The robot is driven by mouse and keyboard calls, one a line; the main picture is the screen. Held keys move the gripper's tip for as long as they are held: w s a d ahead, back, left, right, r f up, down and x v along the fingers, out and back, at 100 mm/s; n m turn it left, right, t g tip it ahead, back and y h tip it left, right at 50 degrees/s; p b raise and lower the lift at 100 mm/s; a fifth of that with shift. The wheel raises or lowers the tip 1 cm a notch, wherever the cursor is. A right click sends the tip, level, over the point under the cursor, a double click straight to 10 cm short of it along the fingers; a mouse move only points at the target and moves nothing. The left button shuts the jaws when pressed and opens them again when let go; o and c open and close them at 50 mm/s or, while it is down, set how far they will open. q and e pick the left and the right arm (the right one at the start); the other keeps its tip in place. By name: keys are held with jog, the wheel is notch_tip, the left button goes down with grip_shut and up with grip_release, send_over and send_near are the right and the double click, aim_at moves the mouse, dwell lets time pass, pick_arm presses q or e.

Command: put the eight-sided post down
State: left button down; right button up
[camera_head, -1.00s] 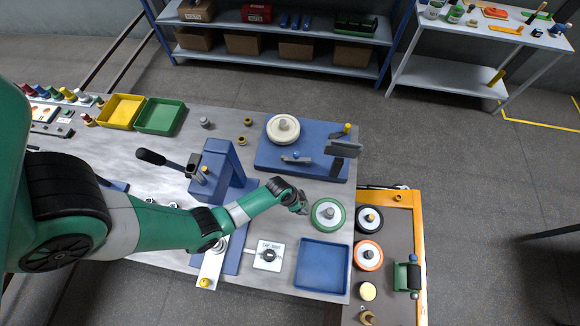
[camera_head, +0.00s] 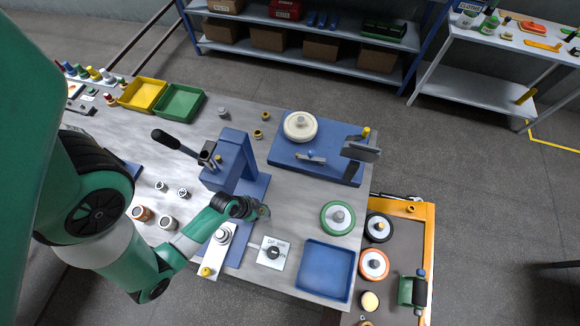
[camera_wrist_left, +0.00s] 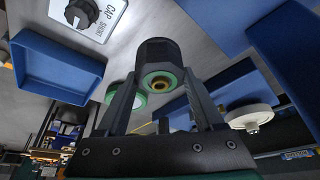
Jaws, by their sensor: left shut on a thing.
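My left gripper (camera_head: 260,211) is over the grey workbench, between the blue press and the white labelled plate. In the left wrist view its two fingers (camera_wrist_left: 160,105) are shut on a dark faceted post (camera_wrist_left: 156,52), which I take as the eight-sided post. The post's end facing the camera has a green ring and a brass-coloured centre. In the head view the post is small and mostly lost against the dark gripper. I cannot tell how far it is above the bench. My right gripper is not in view.
The blue press (camera_head: 231,160) stands behind the gripper. A white plate with a knob (camera_head: 284,246), a blue tray (camera_head: 325,270) and a green wheel (camera_head: 328,221) lie to the right. Bare bench (camera_head: 300,200) shows right of the gripper.

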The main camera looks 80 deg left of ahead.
pick_arm(q)
jog(key=w+f+b, duration=0.1)
jog(key=w+f, duration=0.1)
jog(key=w, duration=0.1)
jog(key=w+a+f+b, duration=0.1)
jog(key=w+f+b, duration=0.1)
jog(key=w+f, duration=0.1)
jog(key=w+f+b, duration=0.1)
jog(key=w+f, duration=0.2)
jog(key=w, duration=0.1)
jog(key=shift+w+a+b, duration=0.2)
jog(key=shift+w+b, duration=0.1)
jog(key=shift+b, duration=0.1)
jog(key=shift+w+f+b, duration=0.15)
jog(key=shift+f+b, duration=0.25)
jog(key=shift+f, duration=0.5)
jog(key=shift+w+f+b, duration=0.1)
jog(key=shift+f+b, duration=0.25)
jog(key=shift+f, duration=0.55)
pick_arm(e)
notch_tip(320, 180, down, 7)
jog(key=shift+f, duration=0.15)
pick_arm(q)
grip_release()
jog(key=shift+f, duration=0.1)
jog(key=p+v, duration=0.7)
jog(key=v, duration=0.5)
jog(key=shift+s, duration=0.15)
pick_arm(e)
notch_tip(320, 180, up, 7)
